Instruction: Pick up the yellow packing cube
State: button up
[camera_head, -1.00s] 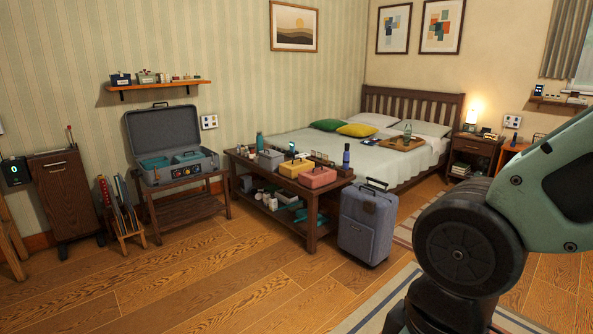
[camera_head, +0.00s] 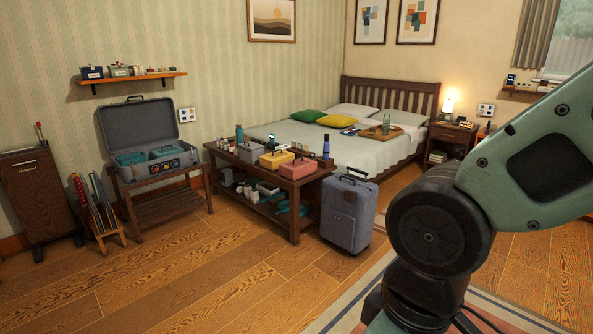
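The yellow packing cube (camera_head: 277,161) sits on top of the dark wooden bench (camera_head: 231,159). It stands between a grey cube (camera_head: 250,152) on its left and a pink cube (camera_head: 295,169) on its right, with a dark handle on top. My arm shows large at the right side of the view, well to the right of the bench and nearer to me. My gripper is outside the view, so its state and contents are hidden.
A blue-grey suitcase (camera_head: 348,212) stands upright at the bench's right end. An open case (camera_head: 150,150) rests on a stand to the left. The bed (camera_head: 345,150) is behind the bench. Bare wooden floor (camera_head: 200,270) lies in front, with a striped rug (camera_head: 345,300) at right.

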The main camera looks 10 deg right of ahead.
aim_at(271, 161)
jog(key=i+j+u, duration=0.2)
jog(key=i, duration=0.25)
jog(key=i+u, duration=0.15)
jog(key=i, duration=0.25)
jog(key=i+u, duration=0.15)
jog(key=i, duration=1.6)
jog(key=i+l+u, duration=0.1)
jog(key=i, duration=1.6)
jog(key=i+z, duration=0.45)
jog(key=i+j+z, duration=0.2)
jog(key=z, duration=0.25)
jog(key=i+j+z, duration=0.1)
jog(key=i+z, duration=0.35)
jog(key=i+j+z, duration=0.2)
jog(key=z, duration=0.3)
jog(key=i+j+z, duration=0.25)
jog(key=z, duration=0.2)
